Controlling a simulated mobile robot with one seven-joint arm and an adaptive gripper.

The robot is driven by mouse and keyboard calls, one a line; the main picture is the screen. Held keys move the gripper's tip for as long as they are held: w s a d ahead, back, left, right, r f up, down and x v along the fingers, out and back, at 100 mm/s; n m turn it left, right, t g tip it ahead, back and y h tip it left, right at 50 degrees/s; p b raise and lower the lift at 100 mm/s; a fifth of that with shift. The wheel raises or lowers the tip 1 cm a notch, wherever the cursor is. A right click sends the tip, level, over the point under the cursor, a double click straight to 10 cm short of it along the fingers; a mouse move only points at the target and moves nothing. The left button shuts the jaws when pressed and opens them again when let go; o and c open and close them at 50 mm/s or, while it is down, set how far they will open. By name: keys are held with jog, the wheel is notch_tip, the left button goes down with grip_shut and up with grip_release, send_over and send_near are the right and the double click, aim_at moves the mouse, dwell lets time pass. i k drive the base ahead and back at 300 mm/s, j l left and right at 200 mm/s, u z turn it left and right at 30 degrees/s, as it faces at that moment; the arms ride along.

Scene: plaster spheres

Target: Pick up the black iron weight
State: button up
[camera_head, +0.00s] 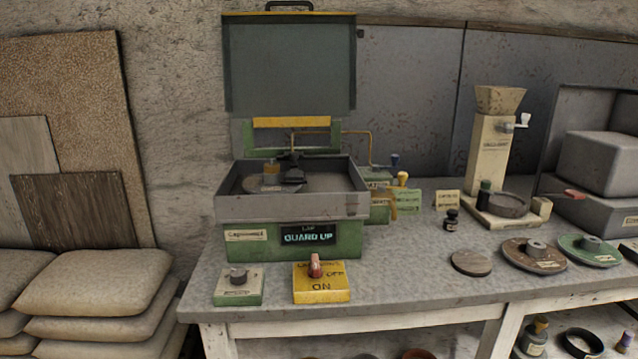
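A small black knobbed object (451,219) with a pale label stands upright on the grey bench top, right of the green machine; it looks like the black iron weight. I cannot tell for certain which of the two is the iron weight. The machine's guard (290,65) is raised, and its display reads "GUARD UP". My gripper is not in view.
A yellow ON/OFF switch box (322,283) and a knob box (238,286) stand at the bench's front. A cream mill (490,160) stands behind the small black object. Round discs (471,263) lie to its right and front. The bench (400,285) is clear at front centre.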

aim_at(451, 223)
jog(key=i+l, duration=0.1)
jog(key=l, duration=0.9)
jog(key=i+l, duration=0.15)
jog(key=l, duration=0.85)
jog(key=i+l+z, duration=0.1)
jog(key=l, duration=0.4)
jog(key=i+l, duration=0.1)
jog(key=l, duration=0.4)
jog(key=i+l, duration=0.45)
jog(key=i, duration=0.65)
